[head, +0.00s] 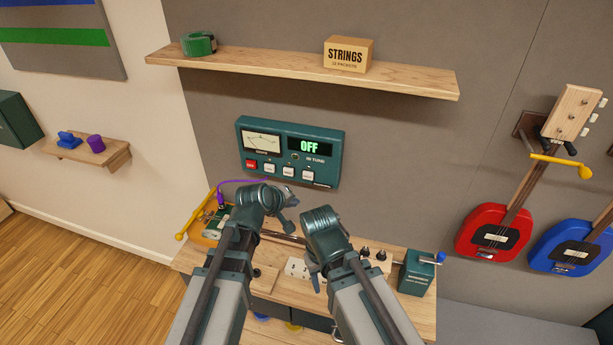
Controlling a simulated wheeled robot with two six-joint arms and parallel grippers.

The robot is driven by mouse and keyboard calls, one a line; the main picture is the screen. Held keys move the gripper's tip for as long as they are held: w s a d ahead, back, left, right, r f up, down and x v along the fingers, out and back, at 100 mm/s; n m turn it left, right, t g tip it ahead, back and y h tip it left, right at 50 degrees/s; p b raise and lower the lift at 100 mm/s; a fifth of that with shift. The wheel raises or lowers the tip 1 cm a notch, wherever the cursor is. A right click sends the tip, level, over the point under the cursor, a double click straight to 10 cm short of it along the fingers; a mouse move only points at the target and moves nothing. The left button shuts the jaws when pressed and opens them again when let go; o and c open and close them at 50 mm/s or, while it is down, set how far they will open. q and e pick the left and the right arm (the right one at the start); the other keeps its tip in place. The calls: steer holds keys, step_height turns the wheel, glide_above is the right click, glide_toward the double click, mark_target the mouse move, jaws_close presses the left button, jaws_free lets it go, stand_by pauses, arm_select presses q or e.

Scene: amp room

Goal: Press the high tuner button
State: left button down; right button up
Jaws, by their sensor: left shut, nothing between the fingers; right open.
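The green tuner (333,168) is mounted on the grey wall, with a dial on its left and a display (310,147) reading "OFF". A red button (250,164) and several white buttons (288,172) run along its lower part; their labels are too small to read, so I cannot tell which is the high one. My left gripper (291,197) is shut and empty, just below the tuner's buttons and apparently apart from them. My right gripper (315,283) is open and empty, lower down over the workbench, partly hidden by its own wrist.
A wooden shelf (400,86) above the tuner carries a strings box (347,54) and green tape (198,44). The workbench (420,312) below holds small parts and a green cranked box (417,274). Red (492,232) and blue (575,243) instruments hang at right.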

arm_select(q)
glide_toward(304, 179)
steer(key=shift+w+d+f, duration=0.3)
steer(key=shift+d+f, duration=0.15)
steer(key=shift+f, duration=0.35)
steer(key=shift+w+d+f, duration=0.35)
steer(key=shift+d+f, duration=0.1)
steer(key=shift+f, duration=0.3)
steer(key=shift+w+d+f, duration=0.3)
steer(key=shift+d+f, duration=0.2)
steer(key=shift+f, duration=0.3)
steer(key=shift+w, duration=0.15)
steer(key=shift+w+d, duration=0.15)
steer(key=shift+w, duration=0.1)
stand_by(0.3)
steer(key=shift+w+d, duration=0.15)
steer(key=shift+w, duration=0.25)
stand_by(0.7)
steer(key=shift+s, duration=0.1)
steer(key=shift+s+a, duration=0.3)
steer(key=shift+s, duration=0.4)
